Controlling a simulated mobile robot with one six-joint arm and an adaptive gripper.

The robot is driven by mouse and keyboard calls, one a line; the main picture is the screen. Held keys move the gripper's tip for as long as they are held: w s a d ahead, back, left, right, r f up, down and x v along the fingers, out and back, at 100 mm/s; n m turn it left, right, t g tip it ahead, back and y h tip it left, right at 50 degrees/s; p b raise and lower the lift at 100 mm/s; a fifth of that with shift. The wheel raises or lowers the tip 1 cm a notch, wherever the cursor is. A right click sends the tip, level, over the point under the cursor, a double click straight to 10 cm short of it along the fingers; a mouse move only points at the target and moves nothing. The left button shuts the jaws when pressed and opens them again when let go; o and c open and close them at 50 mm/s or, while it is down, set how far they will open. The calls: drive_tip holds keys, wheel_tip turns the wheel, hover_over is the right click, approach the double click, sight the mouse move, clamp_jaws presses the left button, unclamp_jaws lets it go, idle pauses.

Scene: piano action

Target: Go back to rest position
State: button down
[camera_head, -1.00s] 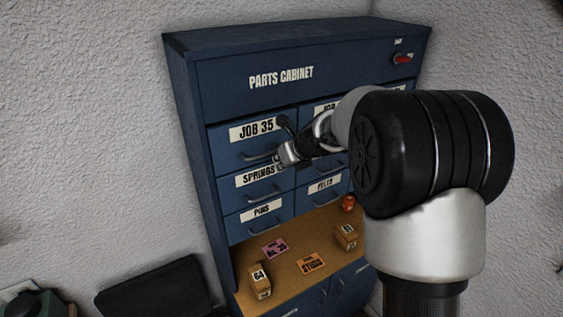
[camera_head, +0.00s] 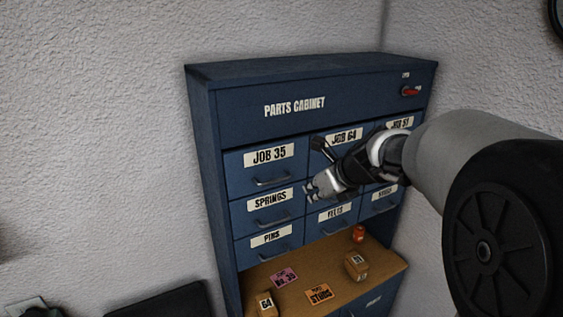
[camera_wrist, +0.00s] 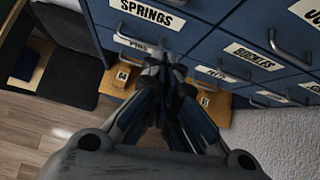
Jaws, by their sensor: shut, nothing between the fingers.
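My gripper (camera_head: 312,190) is shut and empty in front of the blue parts cabinet (camera_head: 232,105). In the head view it overlaps the right edge of the SPRINGS drawer (camera_head: 250,222) and the middle column. In the wrist view the closed fingers (camera_wrist: 165,62) point toward the lower drawers and the wooden shelf (camera_wrist: 222,107). The drawers that show look shut, including JOB 35 (camera_head: 243,172) and PINS (camera_head: 250,252). My arm hides part of the middle and right columns.
On the cabinet's wooden shelf are a box marked 64 (camera_head: 265,304), another small box (camera_head: 356,266), a pink card (camera_head: 284,277), an orange STUDS card (camera_head: 319,293) and an orange-red item (camera_head: 358,234). A red switch (camera_head: 410,91) sits top right. Wall space left is clear.

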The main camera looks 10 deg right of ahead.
drive_tip(key=s+a+f+n+g+b, duration=0.1)
drive_tip(key=s+a+f+n+b, duration=0.2)
drive_tip(key=s+f+n+b, duration=0.5)
drive_tip(key=s+a+f+n+g+b, duration=0.1)
drive_tip(key=s+a+f+n+b, duration=0.2)
drive_tip(key=s+f+n+b, duration=0.35)
drive_tip(key=s+d+f+n+g+h+b, duration=0.1)
drive_tip(key=s+f+n+h+b, duration=0.1)
drive_tip(key=s+f+n+b, duration=0.9)
drive_tip(key=s+f+n, duration=0.5)
drive_tip(key=s, duration=0.3)
drive_tip(key=shift+s+d+g+h, duration=0.2)
drive_tip(key=shift+d+g+h, duration=0.2)
drive_tip(key=c, duration=2.3)
unclamp_jaws()
drive_tip(key=shift+n, duration=0.25)
